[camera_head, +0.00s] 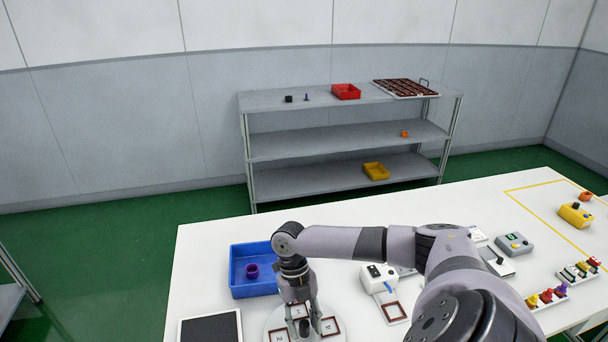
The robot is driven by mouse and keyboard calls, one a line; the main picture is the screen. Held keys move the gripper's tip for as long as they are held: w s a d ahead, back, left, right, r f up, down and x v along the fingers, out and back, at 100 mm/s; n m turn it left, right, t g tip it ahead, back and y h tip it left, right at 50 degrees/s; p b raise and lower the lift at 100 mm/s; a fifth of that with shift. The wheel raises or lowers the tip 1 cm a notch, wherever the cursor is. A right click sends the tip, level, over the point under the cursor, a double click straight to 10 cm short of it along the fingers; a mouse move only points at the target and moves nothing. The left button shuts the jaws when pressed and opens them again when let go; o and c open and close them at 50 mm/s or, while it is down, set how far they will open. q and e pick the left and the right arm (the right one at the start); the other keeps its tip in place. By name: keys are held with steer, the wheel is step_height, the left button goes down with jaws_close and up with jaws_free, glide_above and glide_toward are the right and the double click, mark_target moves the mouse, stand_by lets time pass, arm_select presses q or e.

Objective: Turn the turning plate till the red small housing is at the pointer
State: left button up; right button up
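The white round turning plate (270,322) lies on the table at the bottom of the head view, cut off by the frame edge. Dark-red square frames with numbered labels (331,327) show on it on both sides of my gripper. My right gripper (304,327) points down over the plate, its two fingers apart. A small dark shape shows between the fingertips; I cannot tell what it is or whether they touch it. I cannot make out a red small housing or the pointer on the plate; my gripper and the frame edge hide part of it. My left gripper is not in view.
A blue bin (240,290) holding a purple part (252,271) stands behind the plate. A dark pad (210,329) lies left. A white device (379,279) and a red-framed square (394,312) are right. My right arm crosses the table. A grey shelf (340,146) stands behind.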

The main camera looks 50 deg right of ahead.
stand_by(0.3)
steer(key=v, duration=1.2)
steer(key=shift+s+f, duration=0.1)
